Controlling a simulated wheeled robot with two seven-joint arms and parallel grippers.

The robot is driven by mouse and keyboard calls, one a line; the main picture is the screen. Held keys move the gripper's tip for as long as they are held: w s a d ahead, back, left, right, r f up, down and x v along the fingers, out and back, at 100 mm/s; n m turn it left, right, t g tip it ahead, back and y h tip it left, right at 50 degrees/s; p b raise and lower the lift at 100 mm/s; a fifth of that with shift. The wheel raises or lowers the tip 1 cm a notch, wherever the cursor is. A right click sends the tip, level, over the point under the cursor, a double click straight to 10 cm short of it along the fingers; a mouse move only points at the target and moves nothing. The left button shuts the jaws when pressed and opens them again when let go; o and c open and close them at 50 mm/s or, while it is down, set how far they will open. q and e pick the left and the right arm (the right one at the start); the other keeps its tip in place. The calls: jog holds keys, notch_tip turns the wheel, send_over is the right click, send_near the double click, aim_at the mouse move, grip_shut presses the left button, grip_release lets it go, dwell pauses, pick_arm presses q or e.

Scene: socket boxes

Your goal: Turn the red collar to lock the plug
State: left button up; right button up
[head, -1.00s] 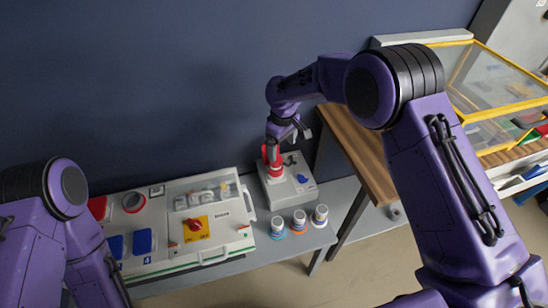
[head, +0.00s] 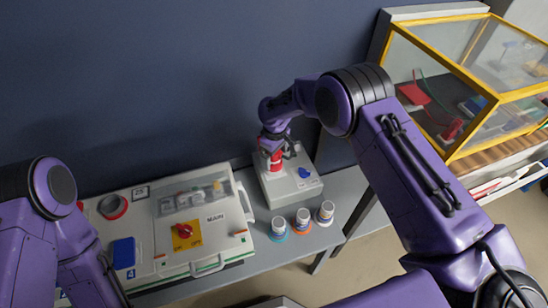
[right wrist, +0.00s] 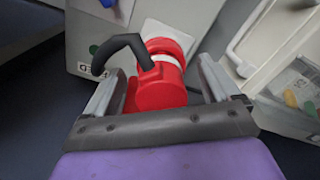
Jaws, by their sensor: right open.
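The grey socket box (head: 291,185) stands on the bench right of the large panel. A red plug (head: 276,164) sits upright on it. In the right wrist view the red plug body (right wrist: 160,90) fills the space between my fingers, with a white band and a red ring (right wrist: 166,46) beyond it at the box. Which red part is the collar is hard to tell. A black curved piece (right wrist: 122,42) sticks out of the plug. My right gripper (right wrist: 160,76) is open, one finger on each side of the plug; contact is unclear. My left gripper is out of frame.
Several small capped jars, one with a blue base (head: 278,228), stand in front. A yellow-framed glass case (head: 470,85) is at the right. A dark wall rises behind.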

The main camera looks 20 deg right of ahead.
notch_tip(320, 180, down, 2)
jog(key=shift+a, duration=0.1)
jog(key=c, duration=1.1)
jog(key=shift+o, duration=0.2)
jog(key=shift+m, duration=0.3)
jog(key=m, duration=0.5)
jog(key=shift+m, duration=0.3)
jog(key=m, duration=0.5)
jog(key=shift+a, duration=0.1)
jog(key=shift+m, duration=0.4)
